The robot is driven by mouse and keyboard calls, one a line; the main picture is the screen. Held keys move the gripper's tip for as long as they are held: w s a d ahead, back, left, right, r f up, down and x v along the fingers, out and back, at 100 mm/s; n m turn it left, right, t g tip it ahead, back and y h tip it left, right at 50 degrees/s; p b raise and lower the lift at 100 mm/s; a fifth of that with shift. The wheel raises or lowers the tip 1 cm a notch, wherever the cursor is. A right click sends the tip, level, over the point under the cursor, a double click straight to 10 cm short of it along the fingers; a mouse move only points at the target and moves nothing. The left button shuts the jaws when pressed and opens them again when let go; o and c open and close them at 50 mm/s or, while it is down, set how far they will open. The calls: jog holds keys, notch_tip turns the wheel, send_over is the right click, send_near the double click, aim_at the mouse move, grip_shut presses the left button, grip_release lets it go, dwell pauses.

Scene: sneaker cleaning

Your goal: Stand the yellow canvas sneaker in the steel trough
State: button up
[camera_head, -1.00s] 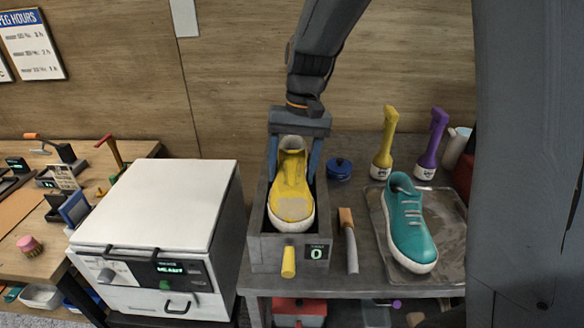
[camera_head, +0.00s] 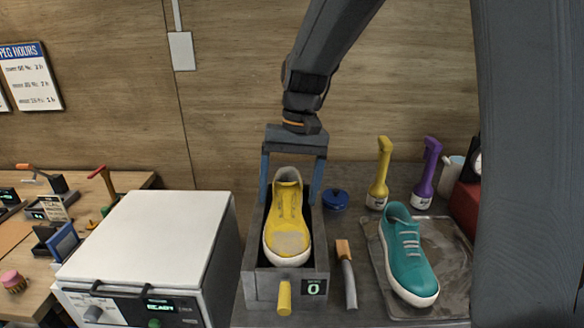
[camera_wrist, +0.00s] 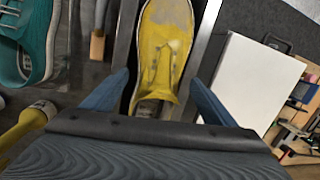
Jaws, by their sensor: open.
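The yellow canvas sneaker (camera_head: 287,215) sits sole down in the grey steel trough (camera_head: 250,262), its toe toward the front wall. It also shows in the wrist view (camera_wrist: 165,50). My gripper (camera_head: 291,200) is open behind and above the sneaker's heel, with one blue finger on each side. In the wrist view the fingers (camera_wrist: 158,88) stand wide apart, clear of the shoe. The sneaker's sole inside the trough is partly hidden by the front wall.
A teal sneaker (camera_head: 408,252) lies on a metal tray (camera_head: 455,262) at the right. A white machine (camera_head: 150,240) stands left of the trough.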

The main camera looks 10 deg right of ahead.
jog(key=r, duration=0.3)
jog(key=d+r+b, duration=0.1)
jog(key=r, duration=0.2)
jog(key=r+b, duration=0.1)
jog(key=r, duration=0.2)
jog(key=shift+w+d, duration=0.15)
jog(key=shift+w, duration=0.25)
